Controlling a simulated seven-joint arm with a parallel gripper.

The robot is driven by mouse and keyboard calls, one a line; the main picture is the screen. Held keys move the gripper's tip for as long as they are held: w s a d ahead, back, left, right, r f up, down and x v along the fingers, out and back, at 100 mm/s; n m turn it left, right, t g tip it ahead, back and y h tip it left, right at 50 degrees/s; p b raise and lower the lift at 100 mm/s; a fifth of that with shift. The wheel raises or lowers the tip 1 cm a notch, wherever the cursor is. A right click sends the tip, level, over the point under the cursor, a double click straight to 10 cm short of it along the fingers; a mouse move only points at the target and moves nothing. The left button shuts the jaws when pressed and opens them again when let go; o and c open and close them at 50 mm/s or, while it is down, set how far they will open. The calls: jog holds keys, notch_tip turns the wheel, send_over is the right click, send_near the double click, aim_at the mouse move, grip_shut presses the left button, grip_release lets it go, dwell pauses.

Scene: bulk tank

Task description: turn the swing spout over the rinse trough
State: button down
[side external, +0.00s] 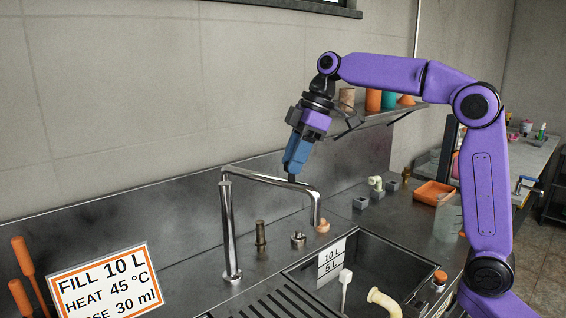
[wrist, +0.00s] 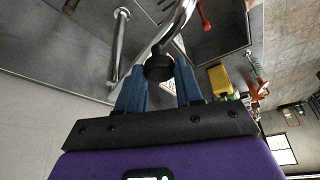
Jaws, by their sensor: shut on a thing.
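The chrome swing spout (side external: 270,179) rises from an upright post (side external: 229,230) behind the ribbed drainboard. Its arm runs right and its end bends down at the back left of the basin, near an orange-topped fitting. My gripper (side external: 292,177) reaches down from above with blue fingers, shut on a small black knob on the spout arm. In the wrist view the black knob (wrist: 158,66) sits between the fingers, with the chrome tube behind it. The rinse trough appears to be the sunken basin (side external: 400,258) with a 10 L / 5 L label; whether the outlet overhangs it I cannot tell.
A brass valve (side external: 260,236) and a low round fitting (side external: 298,240) stand behind the basin. A white-handled tool (side external: 345,284) and a cream pipe (side external: 383,301) are in front. An orange tray (side external: 434,192) and clear jug (side external: 448,220) stand right. A sign (side external: 103,284) is front left.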

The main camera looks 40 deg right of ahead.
jog(key=w+d+n+g, duration=0.2)
jog(key=w+d+n, duration=0.3)
jog(key=d, duration=0.2)
jog(key=shift+d+n, duration=0.3)
jog(key=shift+d, duration=0.1)
jog(key=shift+w+r, duration=0.1)
jog(key=shift+w, duration=0.05)
jog(key=c, duration=0.8)
grip_release()
jog(key=shift+y, duration=0.3)
